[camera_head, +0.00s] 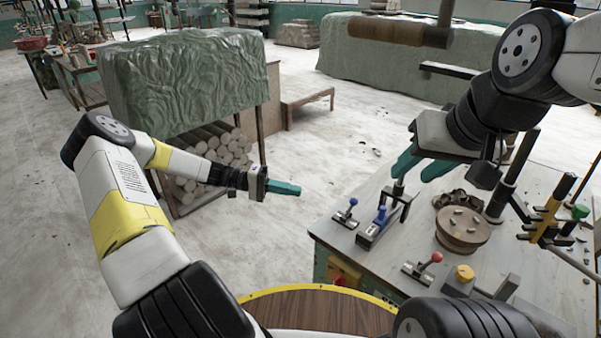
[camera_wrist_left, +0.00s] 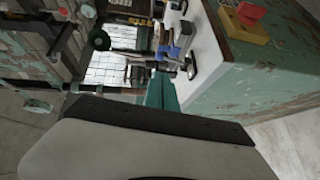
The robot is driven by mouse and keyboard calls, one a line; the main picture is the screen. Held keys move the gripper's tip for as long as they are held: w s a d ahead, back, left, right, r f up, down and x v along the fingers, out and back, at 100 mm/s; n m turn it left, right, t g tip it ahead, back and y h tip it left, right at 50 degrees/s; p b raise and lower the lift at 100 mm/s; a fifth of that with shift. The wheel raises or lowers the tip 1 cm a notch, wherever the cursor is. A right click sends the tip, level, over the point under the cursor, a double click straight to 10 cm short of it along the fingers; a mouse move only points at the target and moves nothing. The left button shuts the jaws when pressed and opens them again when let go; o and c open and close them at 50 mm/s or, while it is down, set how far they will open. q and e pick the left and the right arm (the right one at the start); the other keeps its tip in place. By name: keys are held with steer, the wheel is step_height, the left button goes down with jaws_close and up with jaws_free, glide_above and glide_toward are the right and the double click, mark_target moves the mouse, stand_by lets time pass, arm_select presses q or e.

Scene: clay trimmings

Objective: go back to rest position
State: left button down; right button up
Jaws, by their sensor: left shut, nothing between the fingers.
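My left gripper (camera_head: 284,187) has teal fingers. It is shut and empty, held in the air left of the worktable (camera_head: 330,226). In the left wrist view its fingers (camera_wrist_left: 160,92) are together, with nothing between them. My right gripper (camera_head: 420,166) also has teal fingers. They are spread apart above the back left part of the worktable, near a black bracket with a blue-handled clamp (camera_head: 378,222). I see nothing held between them.
The worktable carries a round turntable (camera_head: 462,229), a red-knobbed lever (camera_head: 424,267), a yellow button (camera_head: 464,273) and an upright post. A green-covered rack (camera_head: 185,80) over stacked rolls stands at the left. A low wooden bench (camera_head: 306,98) stands behind. Open floor lies between.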

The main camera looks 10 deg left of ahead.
arm_select(q)
steer(key=s+a+r+t+y, duration=0.2)
steer(key=s+r+y, duration=0.5)
steer(key=s+r, duration=0.5)
steer(key=s+a+r+n+t+y, duration=0.1)
steer(key=s+r+t+y, duration=0.4)
steer(key=s+r, duration=0.7)
steer(key=shift+s+a+r+y, duration=0.3)
steer(key=shift+a+r+y, duration=0.3)
steer(key=shift+r+y, duration=0.45)
